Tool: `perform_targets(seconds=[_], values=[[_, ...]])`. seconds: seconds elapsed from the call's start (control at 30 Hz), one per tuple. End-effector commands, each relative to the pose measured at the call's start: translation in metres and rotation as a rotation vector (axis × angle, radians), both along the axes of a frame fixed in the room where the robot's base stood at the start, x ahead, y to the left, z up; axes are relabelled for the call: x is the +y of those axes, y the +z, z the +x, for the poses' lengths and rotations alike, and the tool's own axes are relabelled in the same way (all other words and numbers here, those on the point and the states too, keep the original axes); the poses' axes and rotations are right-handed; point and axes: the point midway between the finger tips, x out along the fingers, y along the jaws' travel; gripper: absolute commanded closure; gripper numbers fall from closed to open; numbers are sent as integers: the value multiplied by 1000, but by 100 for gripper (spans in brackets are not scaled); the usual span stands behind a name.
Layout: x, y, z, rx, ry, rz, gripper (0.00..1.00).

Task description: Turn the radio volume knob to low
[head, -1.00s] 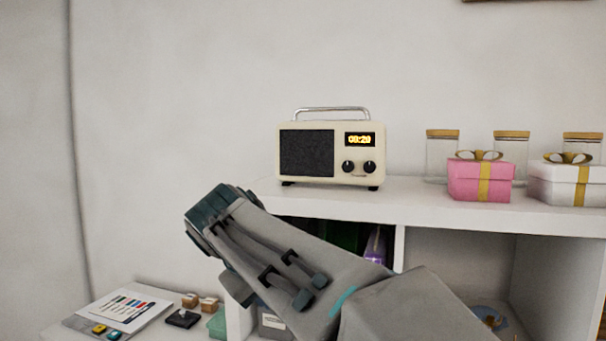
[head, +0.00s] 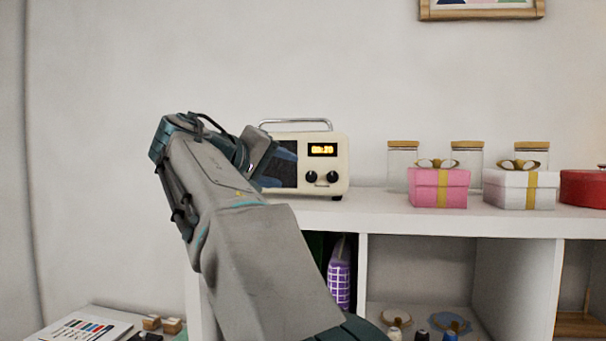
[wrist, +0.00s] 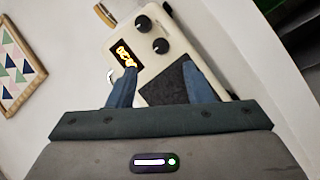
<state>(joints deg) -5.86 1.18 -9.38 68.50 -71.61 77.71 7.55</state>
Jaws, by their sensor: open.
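The cream radio (head: 337,165) stands upright on the white shelf top, with a silver handle, a lit orange display (head: 322,150) and two black knobs side by side, the left knob (head: 311,177) and the right knob (head: 331,177). My gripper (head: 275,163) is in front of the speaker side, left of the knobs, and hides part of the speaker grille. The wrist view shows the radio tilted, with one knob (wrist: 160,46) and the other knob (wrist: 143,24) beyond the two blue fingers (wrist: 162,85). The fingers are apart and empty. Whether they touch the radio is unclear.
On the shelf top (head: 390,217), right of the radio, stand a pink gift box (head: 438,190), a white gift box (head: 521,190), a red box (head: 583,188) and glass jars (head: 467,160). Open compartments lie below. A framed picture (head: 482,10) hangs above.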

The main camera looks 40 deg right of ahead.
Motion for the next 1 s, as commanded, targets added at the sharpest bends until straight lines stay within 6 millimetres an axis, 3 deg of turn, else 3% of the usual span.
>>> perform_targets(seconds=[0.2, 0.4, 0.83, 0.87, 1.0], values=[[-45, -8, 12, 4, -2, 1, 54], [-71, -15, 19, 2, 0, 1, 54], [-81, -19, 22, 1, 2, 1, 54], [-81, -19, 22, 1, 2, 1, 60], [-81, -19, 21, 1, 1, 1, 99]])
